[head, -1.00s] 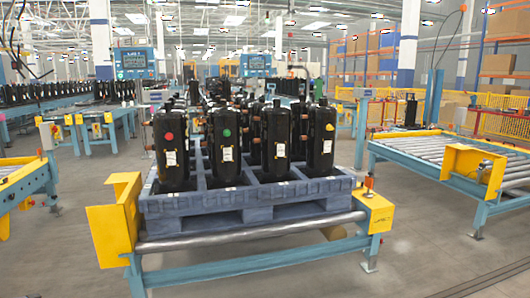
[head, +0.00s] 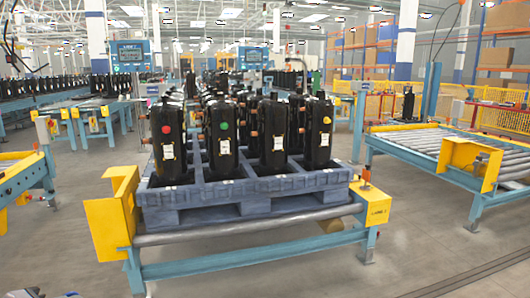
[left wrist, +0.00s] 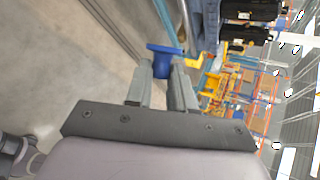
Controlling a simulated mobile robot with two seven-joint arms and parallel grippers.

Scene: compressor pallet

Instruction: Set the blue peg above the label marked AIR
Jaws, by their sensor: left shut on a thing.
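In the left wrist view my left gripper (left wrist: 162,72) is shut on a blue peg (left wrist: 164,48). The peg's wide head sticks out past the fingertips and its body sits between the fingers. Black compressors stand in a blue-grey pallet (head: 250,186) in the head view. The front left compressor (head: 168,150) carries a red cap (head: 166,129) and the one beside it (head: 221,150) a green cap (head: 224,125). White labels show on the front compressors, but their print is too small to read. I cannot make out the word AIR.
The pallet rests on a blue roller conveyor (head: 250,231) with yellow end boxes (head: 110,220) (head: 374,210). Another roller conveyor (head: 440,148) stands at the right. Open grey floor (head: 420,240) lies between them.

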